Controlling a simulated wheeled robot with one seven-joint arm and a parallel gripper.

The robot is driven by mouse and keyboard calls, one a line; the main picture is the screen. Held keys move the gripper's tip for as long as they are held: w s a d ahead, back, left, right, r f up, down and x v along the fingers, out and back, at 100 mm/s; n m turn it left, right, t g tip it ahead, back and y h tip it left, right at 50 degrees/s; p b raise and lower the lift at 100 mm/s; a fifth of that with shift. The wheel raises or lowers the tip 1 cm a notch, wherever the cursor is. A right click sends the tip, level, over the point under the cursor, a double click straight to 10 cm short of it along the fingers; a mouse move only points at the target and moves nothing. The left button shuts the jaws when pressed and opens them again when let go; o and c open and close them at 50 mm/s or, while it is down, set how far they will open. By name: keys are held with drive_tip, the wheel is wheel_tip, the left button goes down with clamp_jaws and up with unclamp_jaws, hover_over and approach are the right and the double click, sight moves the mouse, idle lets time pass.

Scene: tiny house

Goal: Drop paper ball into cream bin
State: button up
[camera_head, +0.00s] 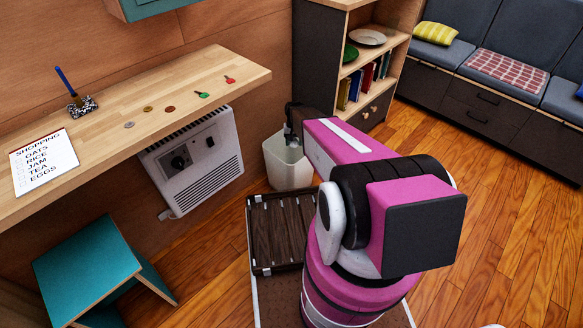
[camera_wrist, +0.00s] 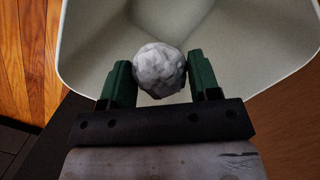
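The crumpled grey-white paper ball (camera_wrist: 159,70) sits between the two green fingers of my gripper (camera_wrist: 160,80) in the wrist view, with a finger against each side. The cream bin (camera_wrist: 240,55) opens out beneath and beyond the ball, and its inside looks empty where it shows. In the head view the cream bin (camera_head: 288,172) stands on the floor by the wall. My gripper (camera_head: 291,140) is over its mouth there, mostly dark and small. The ball cannot be made out in the head view.
A wooden desk (camera_head: 110,105) with a shopping list and small items runs along the left wall above a white heater (camera_head: 195,160). A bookshelf (camera_head: 330,75) stands behind the bin. A teal stool (camera_head: 88,270) is at the lower left. Open wooden floor (camera_head: 500,220) lies at right.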

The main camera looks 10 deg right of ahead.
drive_tip(key=o, duration=0.4)
drive_tip(key=shift+o, duration=0.2)
drive_tip(key=shift+r, duration=0.15)
wheel_tip(320, 180, up, 10)
drive_tip(key=w, duration=0.1)
drive_tip(key=shift+w+d+r, duration=0.15)
drive_tip(key=shift+w+r, duration=0.05)
drive_tip(key=shift+w, duration=0.1)
